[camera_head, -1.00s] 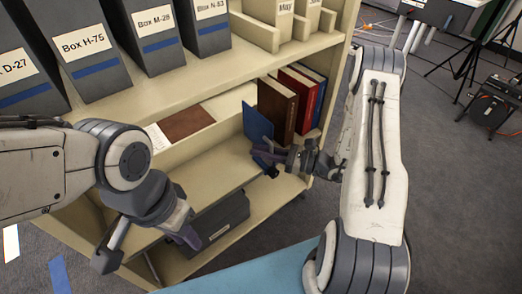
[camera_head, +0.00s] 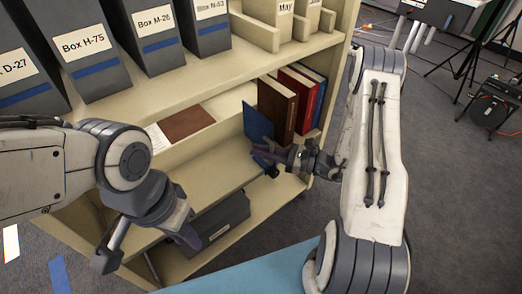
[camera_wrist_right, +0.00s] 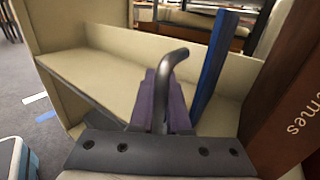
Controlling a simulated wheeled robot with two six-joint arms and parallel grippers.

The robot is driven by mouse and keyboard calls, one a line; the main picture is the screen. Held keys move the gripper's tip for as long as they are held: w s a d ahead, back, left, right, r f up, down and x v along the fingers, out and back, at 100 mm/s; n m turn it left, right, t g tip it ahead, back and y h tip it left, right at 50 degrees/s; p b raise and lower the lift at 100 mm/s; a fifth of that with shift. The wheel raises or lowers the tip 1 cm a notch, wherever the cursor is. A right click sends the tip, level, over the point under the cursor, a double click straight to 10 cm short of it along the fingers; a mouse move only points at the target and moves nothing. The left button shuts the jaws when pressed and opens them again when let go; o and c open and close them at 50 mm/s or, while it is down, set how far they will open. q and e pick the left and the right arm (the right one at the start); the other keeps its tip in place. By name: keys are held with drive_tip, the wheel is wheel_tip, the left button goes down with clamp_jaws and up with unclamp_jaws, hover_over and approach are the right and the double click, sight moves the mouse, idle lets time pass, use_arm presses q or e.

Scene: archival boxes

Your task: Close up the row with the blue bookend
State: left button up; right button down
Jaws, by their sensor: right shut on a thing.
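The blue bookend (camera_head: 258,122) stands upright on the middle shelf, at the left end of a short row of books. My right gripper (camera_head: 266,158) is at its left side, shut on a dark curved handle (camera_wrist_right: 172,65) that appears to belong to the bookend. In the right wrist view the bookend's blue plate (camera_wrist_right: 214,68) stands just right of the fingers. A gap shows there between the plate and the brown book (camera_wrist_right: 285,95). The brown book (camera_head: 277,110) leads the row in the head view. My left gripper (camera_head: 148,250) is open and empty, in front of the lower shelf.
Red (camera_head: 300,100) and blue (camera_head: 318,95) books stand right of the brown one. A brown flat item (camera_head: 187,124) and papers lie behind. A dark box (camera_head: 220,220) lies on the bottom shelf. The middle shelf's left part (camera_wrist_right: 105,75) is bare.

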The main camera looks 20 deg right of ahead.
drive_tip(key=d, duration=0.2)
drive_tip(key=w+d, duration=0.1)
drive_tip(key=d, duration=0.1)
drive_tip(key=w+d, duration=0.1)
drive_tip(key=d, duration=0.1)
drive_tip(key=shift+w+d, duration=0.1)
drive_tip(key=shift+d, duration=0.05)
drive_tip(key=c, duration=1.2)
unclamp_jaws()
drive_tip(key=shift+o, duration=0.2)
drive_tip(key=shift+d, duration=0.1)
drive_tip(key=p+v, duration=0.2)
drive_tip(key=v, duration=0.8)
